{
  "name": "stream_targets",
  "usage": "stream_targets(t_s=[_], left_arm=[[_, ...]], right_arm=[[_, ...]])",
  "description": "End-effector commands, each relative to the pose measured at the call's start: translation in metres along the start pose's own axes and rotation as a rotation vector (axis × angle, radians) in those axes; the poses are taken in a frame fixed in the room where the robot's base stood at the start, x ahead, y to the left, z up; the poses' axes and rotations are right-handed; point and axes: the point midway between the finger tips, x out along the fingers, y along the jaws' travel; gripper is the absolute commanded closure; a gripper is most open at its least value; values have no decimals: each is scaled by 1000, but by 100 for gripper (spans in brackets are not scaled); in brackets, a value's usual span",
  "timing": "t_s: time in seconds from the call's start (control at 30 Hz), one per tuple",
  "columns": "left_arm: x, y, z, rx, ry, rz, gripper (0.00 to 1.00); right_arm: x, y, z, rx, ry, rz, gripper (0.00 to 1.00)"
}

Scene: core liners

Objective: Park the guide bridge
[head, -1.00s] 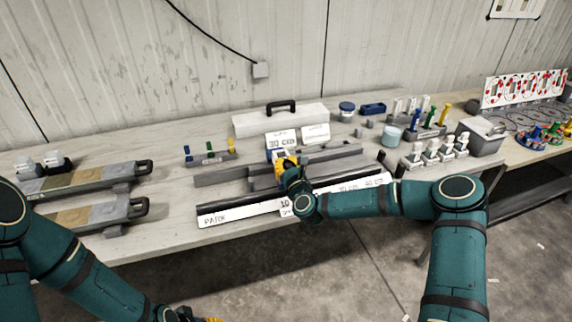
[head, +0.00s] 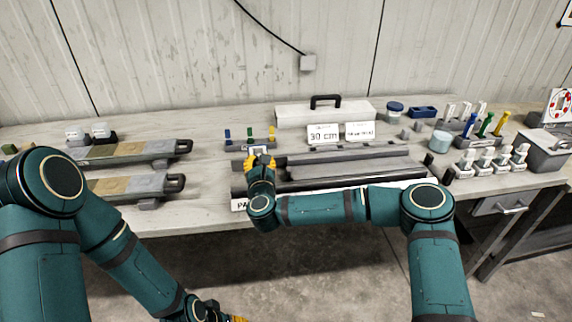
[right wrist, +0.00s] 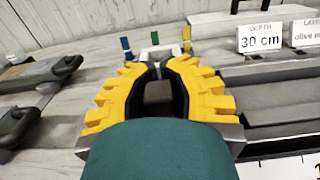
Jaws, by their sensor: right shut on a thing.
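The guide bridge (head: 258,149) shows as a small pale block at the left end of the long grey rail fixture (head: 345,165). It is mostly hidden behind my right gripper (head: 260,160), whose yellow fingers are shut on it. In the right wrist view, the fingertips (right wrist: 158,66) meet at the bridge's light grey upright part (right wrist: 157,52); its lower part is hidden. The white scale strip (head: 238,205) along the front edge shows the start of the word PARK just below my right wrist. My left gripper (head: 232,318) is barely in view at the bottom edge, its fingers cut off.
A small rack with blue, green and yellow pegs (head: 236,145) stands just behind the bridge. A "30 cm" card (head: 323,134) and a white case (head: 300,113) stand behind the rail. Two grey trays with handles (head: 150,186) lie to the left. Bare bench lies between them.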

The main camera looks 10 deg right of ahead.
Motion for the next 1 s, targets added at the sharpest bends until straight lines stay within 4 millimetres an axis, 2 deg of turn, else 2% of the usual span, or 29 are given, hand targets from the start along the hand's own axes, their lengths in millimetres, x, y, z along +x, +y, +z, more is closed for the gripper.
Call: stream_targets(t_s=[0.03, 0.23, 0.4, 0.73, 0.8, 0.87, 0.9, 1.0], left_arm=[[5, -2, 0, 0, 2, 0, 53], [11, -4, -1, 1, 6, 0, 53], [12, -5, -2, 1, 7, 0, 53], [12, -4, -2, 1, 8, 0, 53], [12, -4, -2, 1, 7, 0, 53], [12, -4, -2, 1, 7, 0, 53], [12, -4, -2, 1, 7, 0, 53], [12, -4, -2, 1, 7, 0, 53]], right_arm=[[-4, 15, -10, 0, 15, 14, 100], [-4, 40, -9, -2, 17, 13, 100], [-4, 48, -8, -1, 17, 11, 100], [-4, 49, -8, 0, 17, 13, 100], [-4, 49, -8, 0, 17, 13, 69], [-4, 49, -7, 0, 15, 12, 48], [-3, 48, -6, 0, 13, 11, 45], [-2, 47, -5, 0, 10, 8, 45]])
